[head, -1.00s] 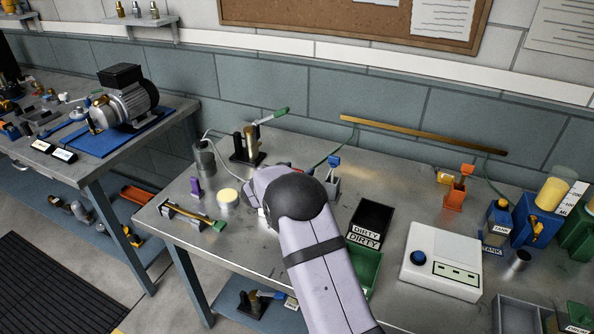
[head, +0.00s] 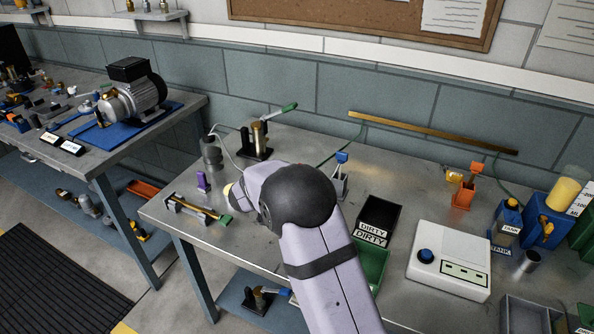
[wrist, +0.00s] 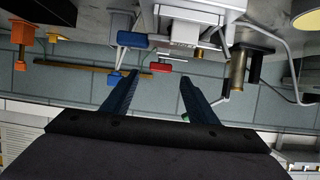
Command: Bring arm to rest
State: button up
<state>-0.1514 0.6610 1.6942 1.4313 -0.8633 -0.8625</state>
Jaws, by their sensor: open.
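My arm reaches over the steel bench (head: 290,145) in the head view, its dark rounded joint bent above the bench middle. My gripper is hidden behind the arm there. In the wrist view my gripper (wrist: 158,82) shows two dark blue fingers spread apart, with nothing between them. That view is upside down, with the bench top along its upper edge and the tiled wall below.
Close to my arm stand a black DIRTY tray (head: 379,217), a green tray (head: 372,258) and a white box with a blue button (head: 448,262). An orange stand (head: 464,190) and blue tank (head: 545,222) are to the right. A motor (head: 134,95) is on the left bench.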

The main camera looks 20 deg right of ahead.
dwell(0.4)
jog(key=shift+w+a+r, duration=0.15)
jog(key=shift+a+r, duration=0.1)
jog(key=s+a+n+y+p, duration=0.3)
jog(key=s+a+n+y, duration=0.4)
jog(key=s+a+y, duration=0.4)
jog(key=s+d+f+n+g+p, duration=0.1)
jog(key=s+g, duration=0.3)
jog(key=s, duration=1)
jog(key=s+f+n+g+h+p, duration=0.1)
jog(key=s+g, duration=0.4)
jog(key=s, duration=0.9)
jog(key=shift+d+f, duration=0.35)
jog(key=shift+f, duration=0.45)
